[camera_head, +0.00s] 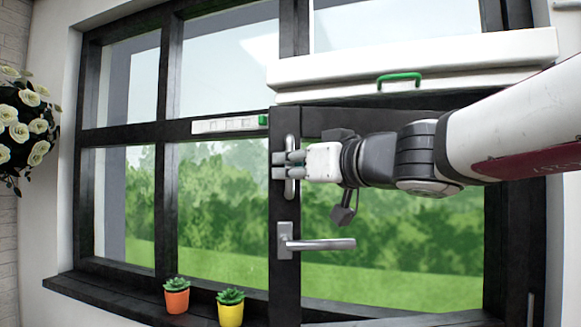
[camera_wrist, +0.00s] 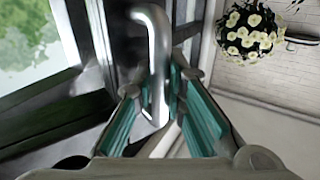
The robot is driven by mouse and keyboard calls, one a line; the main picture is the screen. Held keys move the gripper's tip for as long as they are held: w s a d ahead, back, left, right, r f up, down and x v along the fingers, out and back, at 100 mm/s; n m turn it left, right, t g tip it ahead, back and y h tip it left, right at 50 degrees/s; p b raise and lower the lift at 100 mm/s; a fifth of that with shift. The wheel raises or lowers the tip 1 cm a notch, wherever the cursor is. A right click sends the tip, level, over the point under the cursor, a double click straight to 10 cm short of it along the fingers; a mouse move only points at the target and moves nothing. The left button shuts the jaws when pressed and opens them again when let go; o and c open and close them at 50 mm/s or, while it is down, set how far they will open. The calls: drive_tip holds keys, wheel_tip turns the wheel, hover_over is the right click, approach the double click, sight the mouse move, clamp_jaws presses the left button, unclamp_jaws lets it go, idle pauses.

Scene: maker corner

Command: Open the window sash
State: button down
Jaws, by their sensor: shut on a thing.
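The window sash (camera_head: 284,205) has a dark frame with glass in it, and green hedge shows through it. A silver vertical pull handle (camera_head: 290,185) sits on its upright stile. My gripper (camera_head: 288,165) reaches in from the right and is shut on the pull handle. In the wrist view the handle (camera_wrist: 157,40) stands between the teal pads of my gripper (camera_wrist: 158,92). A silver lever handle (camera_head: 318,244) sits below on the same stile and points right, level. Whether the sash stands ajar I cannot tell.
A white box with a green grip (camera_head: 400,78) runs across the upper right, above my arm. A white strip with a green end (camera_head: 230,124) is on the left rail. An orange pot (camera_head: 176,299) and a yellow pot (camera_head: 230,313) stand on the sill (camera_head: 120,299). White flowers (camera_head: 22,125) hang left.

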drive_tip(key=s+d+n+g+y+b, duration=0.1)
drive_tip(key=s+b, duration=0.1)
drive_tip(key=s, duration=0.4)
drive_tip(key=s+d+n+g+y+b, duration=0.1)
drive_tip(key=s+d+g+b, duration=0.1)
drive_tip(key=s, duration=0.4)
drive_tip(key=shift+d+r+n+y+b, duration=0.15)
drive_tip(key=shift+d+n+y+b, duration=0.2)
drive_tip(key=shift+b, duration=0.3)
drive_tip(key=shift+s, duration=0.1)
drive_tip(key=c, duration=1.9)
unclamp_jaws()
drive_tip(key=v, duration=1.2)
drive_tip(key=shift+a+f, duration=0.1)
drive_tip(key=shift+f, duration=0.15)
